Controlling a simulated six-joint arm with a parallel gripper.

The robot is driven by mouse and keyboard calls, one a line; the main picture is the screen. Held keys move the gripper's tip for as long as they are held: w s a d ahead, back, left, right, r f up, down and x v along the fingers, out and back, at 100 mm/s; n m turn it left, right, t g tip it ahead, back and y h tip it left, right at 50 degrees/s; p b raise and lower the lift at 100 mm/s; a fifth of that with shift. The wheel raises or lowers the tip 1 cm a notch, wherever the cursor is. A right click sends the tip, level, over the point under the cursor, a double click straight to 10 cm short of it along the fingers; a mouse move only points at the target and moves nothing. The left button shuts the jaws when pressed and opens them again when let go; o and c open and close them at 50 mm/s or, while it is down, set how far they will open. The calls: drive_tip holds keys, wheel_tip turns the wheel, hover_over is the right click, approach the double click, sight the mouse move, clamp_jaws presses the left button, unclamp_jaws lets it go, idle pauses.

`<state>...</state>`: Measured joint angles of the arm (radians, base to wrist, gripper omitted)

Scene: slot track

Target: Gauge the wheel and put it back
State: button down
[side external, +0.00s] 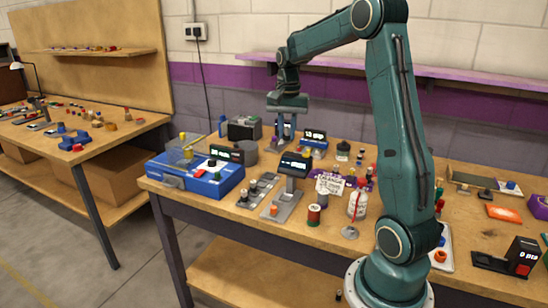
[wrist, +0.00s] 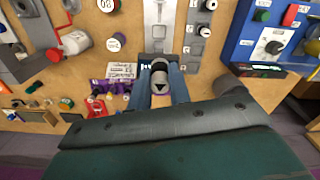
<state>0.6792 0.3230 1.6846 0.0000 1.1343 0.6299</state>
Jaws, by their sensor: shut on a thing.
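My gripper (side external: 285,132) is at the back middle of the bench, pointing down. In the wrist view my gripper (wrist: 161,78) is shut on a small round grey and black piece (wrist: 160,76) with a pale top, which looks like the wheel. In the side view the fingers hide it. A grey gauge stand with a dark display (side external: 295,164) stands nearer the camera, with an orange-topped piece on its base (side external: 283,205). Left of it is a grey slotted track (side external: 257,190) holding several small pieces. It also shows in the wrist view (wrist: 198,30).
A blue machine box (side external: 205,178) stands left of the track. Another small display (side external: 314,136) stands close behind my gripper. The bench's front strip is mostly bare.

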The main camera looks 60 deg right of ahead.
drive_tip(key=w+d, duration=0.5)
drive_tip(key=w, duration=0.6)
drive_tip(key=shift+w+f, duration=0.15)
drive_tip(key=shift+w, duration=0.05)
wheel_tip(320, 180, down, 16)
drive_tip(key=shift+r, duration=0.1)
idle(0.4)
drive_tip(key=shift+f, duration=2.1)
drive_tip(key=shift+f, duration=0.15)
drive_tip(key=c, duration=1.3)
unclamp_jaws()
